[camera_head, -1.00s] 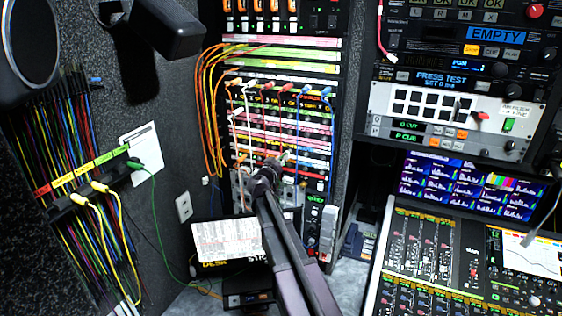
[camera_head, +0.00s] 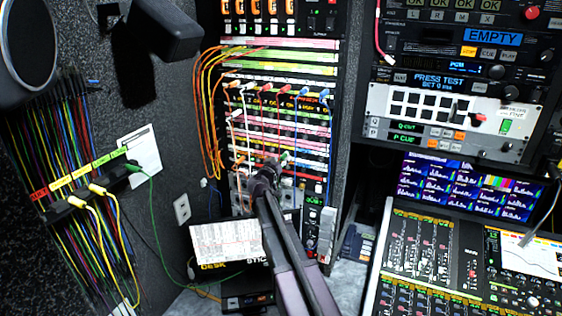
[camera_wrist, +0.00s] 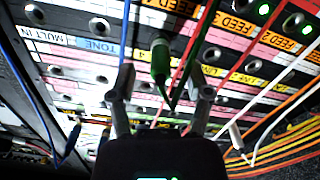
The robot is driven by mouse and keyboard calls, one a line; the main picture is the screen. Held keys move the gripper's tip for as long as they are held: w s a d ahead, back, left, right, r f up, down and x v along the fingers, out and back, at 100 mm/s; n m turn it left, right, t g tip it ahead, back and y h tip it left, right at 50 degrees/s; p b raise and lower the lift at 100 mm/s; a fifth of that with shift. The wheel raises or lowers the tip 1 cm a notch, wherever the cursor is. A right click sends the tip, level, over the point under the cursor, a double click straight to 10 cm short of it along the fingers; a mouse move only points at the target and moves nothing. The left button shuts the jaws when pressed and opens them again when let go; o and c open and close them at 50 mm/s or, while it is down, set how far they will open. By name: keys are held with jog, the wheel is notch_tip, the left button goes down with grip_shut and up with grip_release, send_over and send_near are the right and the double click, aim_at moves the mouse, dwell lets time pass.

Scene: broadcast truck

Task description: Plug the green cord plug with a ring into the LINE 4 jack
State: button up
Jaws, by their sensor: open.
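A green plug (camera_wrist: 160,62) stands in the patch panel by the yellow LINE labels (camera_wrist: 210,71) in the wrist view; I cannot read for certain which jack it is in, nor see a ring on it. Its green cord hangs from it. My gripper (camera_wrist: 161,84) is open, with one finger on each side of the plug and gaps visible. In the head view my gripper (camera_head: 272,168) is at the panel and a green plug (camera_head: 285,158) shows just beside it. Another green plug (camera_head: 134,167) sits at the left cord rack, its green cord trailing down.
Blue, red, white and orange cords hang across the panel around my gripper, including a white plug (camera_wrist: 236,134) and a dark blue plug (camera_wrist: 72,140) in the wrist view. A white sheet (camera_head: 226,243) stands below the panel. The mixing desk (camera_head: 430,262) is at right.

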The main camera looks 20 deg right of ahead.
jog(key=shift+s, duration=0.1)
jog(key=v, duration=1.1)
jog(key=shift+s+a, duration=0.25)
jog(key=shift+a, duration=0.05)
jog(key=shift+s, duration=0.1)
dwell(0.8)
